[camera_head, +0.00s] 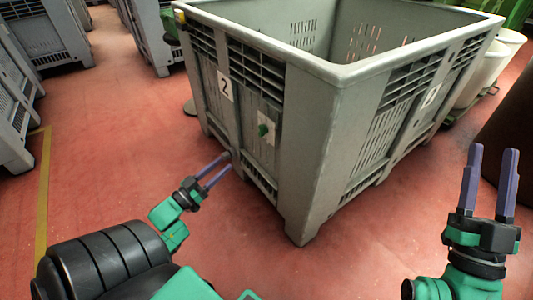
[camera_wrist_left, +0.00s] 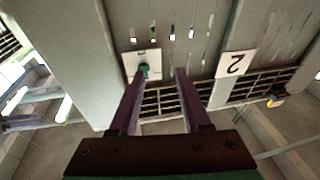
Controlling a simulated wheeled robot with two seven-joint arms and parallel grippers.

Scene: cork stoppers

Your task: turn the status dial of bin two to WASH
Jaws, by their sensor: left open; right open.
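Bin two (camera_head: 300,130) is a large grey slatted crate with a white label "2" (camera_head: 225,86) on its left face; the label shows upside down in the left wrist view (camera_wrist_left: 236,64). To the right of that label in the head view is the status dial, a green knob (camera_head: 263,130) on a white plate; the knob also shows in the left wrist view (camera_wrist_left: 143,69). The plate's lettering is too small to read. My left gripper (camera_head: 222,163) is open and empty, lower left of the dial in the head view. My right gripper (camera_head: 493,165) is open and empty at the right.
More grey bins (camera_head: 45,35) stand at the far left and back. White tubs (camera_head: 495,60) stand behind the bin at the right, with a dark brown object (camera_head: 510,125) at the right edge. Red floor (camera_head: 110,130) with a yellow line is clear at left.

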